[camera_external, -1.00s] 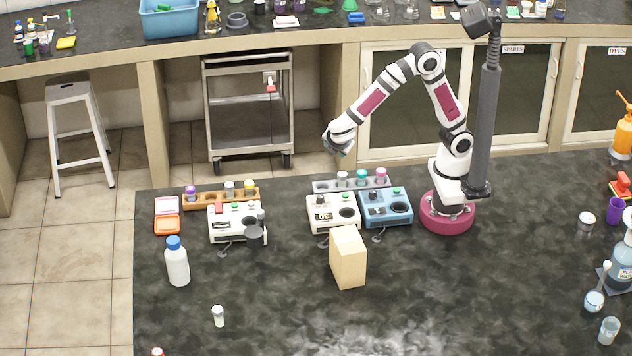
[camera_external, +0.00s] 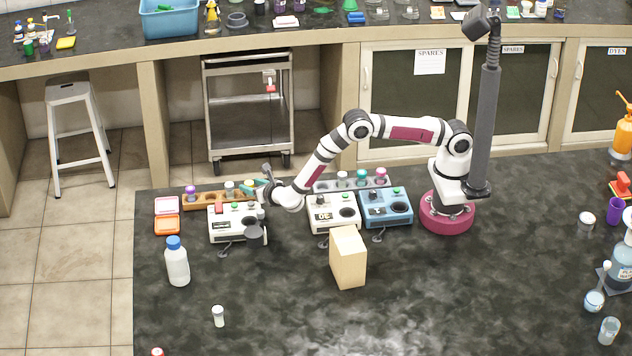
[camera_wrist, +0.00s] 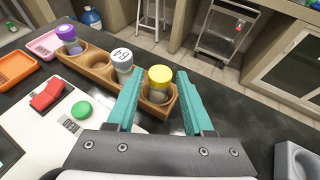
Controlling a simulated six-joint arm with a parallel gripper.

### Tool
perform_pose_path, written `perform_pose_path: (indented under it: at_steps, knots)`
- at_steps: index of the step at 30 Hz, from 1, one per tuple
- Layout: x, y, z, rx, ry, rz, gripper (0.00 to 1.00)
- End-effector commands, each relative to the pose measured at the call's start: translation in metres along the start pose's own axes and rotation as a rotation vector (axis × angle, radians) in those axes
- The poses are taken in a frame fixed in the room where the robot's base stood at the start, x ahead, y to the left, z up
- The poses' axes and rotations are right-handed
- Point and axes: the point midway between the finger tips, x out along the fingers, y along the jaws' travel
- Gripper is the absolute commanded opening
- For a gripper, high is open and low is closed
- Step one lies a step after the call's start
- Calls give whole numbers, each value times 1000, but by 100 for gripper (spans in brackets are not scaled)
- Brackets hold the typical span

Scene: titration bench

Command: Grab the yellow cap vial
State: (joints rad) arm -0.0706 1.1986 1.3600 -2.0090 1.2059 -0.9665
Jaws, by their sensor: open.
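The yellow cap vial (camera_wrist: 159,80) stands upright in the right-hand end hole of the wooden rack (camera_wrist: 98,62). In the wrist view my gripper (camera_wrist: 162,92) is open, with one teal finger on each side of the vial. I cannot tell whether either finger touches it. In the external view my gripper (camera_external: 252,187) reaches the right end of the rack, and the yellow cap (camera_external: 248,184) is partly covered there.
A white device (camera_external: 232,222) with a red part and green button sits just in front of the rack. A grey rack (camera_external: 352,186) with several vials stands to the right. A wooden block (camera_external: 347,257) and a blue-capped bottle (camera_external: 177,262) stand nearer the front. The bench's front middle is mostly clear.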

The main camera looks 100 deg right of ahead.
Motion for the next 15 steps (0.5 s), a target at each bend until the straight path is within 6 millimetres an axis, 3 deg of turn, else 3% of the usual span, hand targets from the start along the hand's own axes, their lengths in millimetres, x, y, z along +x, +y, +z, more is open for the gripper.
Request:
perform_pose_path:
  at_steps: [3, 10, 15]
  knots:
    - [18, 0, 0, 0, 1, -1, 52]
    - [22, 0, 0, 1, 0, 0, 52]
    - [22, 0, 0, 1, 0, 0, 23]
